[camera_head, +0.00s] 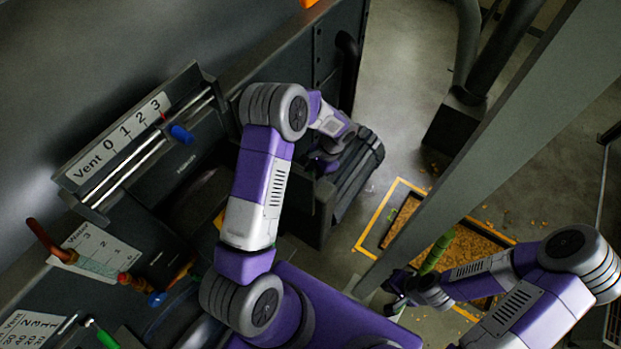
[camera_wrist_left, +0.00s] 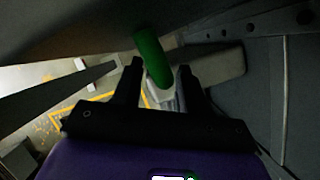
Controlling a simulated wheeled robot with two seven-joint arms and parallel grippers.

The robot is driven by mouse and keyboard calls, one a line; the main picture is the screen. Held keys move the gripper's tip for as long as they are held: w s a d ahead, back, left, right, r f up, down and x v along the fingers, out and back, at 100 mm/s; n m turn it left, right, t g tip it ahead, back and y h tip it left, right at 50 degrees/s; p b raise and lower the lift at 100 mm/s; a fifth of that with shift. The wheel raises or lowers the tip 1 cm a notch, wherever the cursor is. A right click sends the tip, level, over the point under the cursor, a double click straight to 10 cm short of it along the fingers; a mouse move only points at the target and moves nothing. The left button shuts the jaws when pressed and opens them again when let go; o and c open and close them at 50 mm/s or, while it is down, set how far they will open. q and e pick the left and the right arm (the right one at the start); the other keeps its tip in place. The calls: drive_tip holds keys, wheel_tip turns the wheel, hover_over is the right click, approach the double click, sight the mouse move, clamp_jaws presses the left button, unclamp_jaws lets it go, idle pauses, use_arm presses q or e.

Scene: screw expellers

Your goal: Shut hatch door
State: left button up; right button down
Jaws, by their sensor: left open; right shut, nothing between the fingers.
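I cannot make out for certain which panel is the hatch door. In the left wrist view a green handle (camera_wrist_left: 152,58) reaches down between the fingertips of my left gripper (camera_wrist_left: 160,72), which is open. Whether a finger touches it is unclear. In the head view my left arm reaches up to a dark ribbed housing (camera_head: 358,178), and its fingers are hidden there. My right gripper (camera_head: 393,296) is shut and empty at the lower right, near a green bar (camera_head: 437,252) but apart from it.
Vent and Water scale panels (camera_head: 120,138) with a blue-tipped lever line the left. A grey beam (camera_head: 490,150) slants across the right. Behind it lies a yellow-edged floor tray (camera_head: 465,250) with brown scraps. Open floor (camera_head: 400,90) shows at the upper middle.

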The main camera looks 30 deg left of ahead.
use_arm(q)
drive_tip(key=shift+x, duration=1.05)
drive_tip(key=shift+c, duration=0.2)
clamp_jaws()
